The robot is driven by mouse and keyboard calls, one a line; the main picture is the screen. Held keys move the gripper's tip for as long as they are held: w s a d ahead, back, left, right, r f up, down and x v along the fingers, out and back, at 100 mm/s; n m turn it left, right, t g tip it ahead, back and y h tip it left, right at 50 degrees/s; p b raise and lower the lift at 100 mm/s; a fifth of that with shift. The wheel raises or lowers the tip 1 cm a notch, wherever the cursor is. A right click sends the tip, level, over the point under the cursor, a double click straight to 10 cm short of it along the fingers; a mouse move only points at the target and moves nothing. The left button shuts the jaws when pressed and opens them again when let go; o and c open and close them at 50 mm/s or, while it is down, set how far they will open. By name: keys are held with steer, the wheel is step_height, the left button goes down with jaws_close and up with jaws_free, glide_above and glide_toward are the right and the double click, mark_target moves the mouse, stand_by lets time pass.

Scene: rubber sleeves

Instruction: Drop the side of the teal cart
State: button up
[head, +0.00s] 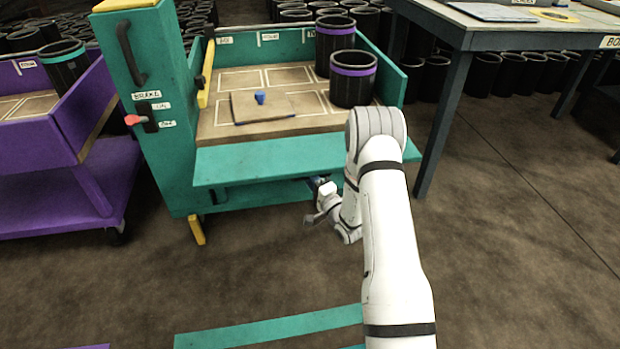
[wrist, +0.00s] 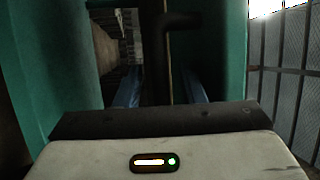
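The teal cart (head: 163,80) stands ahead with a wooden deck (head: 225,122). Its near side panel (head: 270,158) lies below the deck's front edge and leans outward; I cannot tell whether it is fully down. My gripper (head: 318,184) is at the panel's lower edge, right of its middle, and partly hidden by the panel. In the wrist view its two blue fingers (wrist: 160,90) are apart. A dark bent bar (wrist: 164,50) shows between them, with teal surfaces on both sides. I cannot tell whether the fingers touch it.
A board with a blue knob (head: 260,97) lies on the deck. A purple cart (head: 50,150) stands left, a table (head: 490,32) right.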

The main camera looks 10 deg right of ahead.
mark_target(308, 160)
steer(key=shift+c, duration=0.6)
jaws_close()
steer(key=r+p, duration=0.1)
steer(key=p, duration=0.1)
steer(key=shift+s+r+g+p, duration=0.2)
steer(key=shift+r+g+p, duration=0.2)
steer(key=r+g+p, duration=0.1)
steer(key=p, duration=0.1)
steer(key=shift+s+r+m+h+p, duration=0.1)
steer(key=shift+s+m+h+p, duration=0.1)
steer(key=shift+m+h+p, duration=0.2)
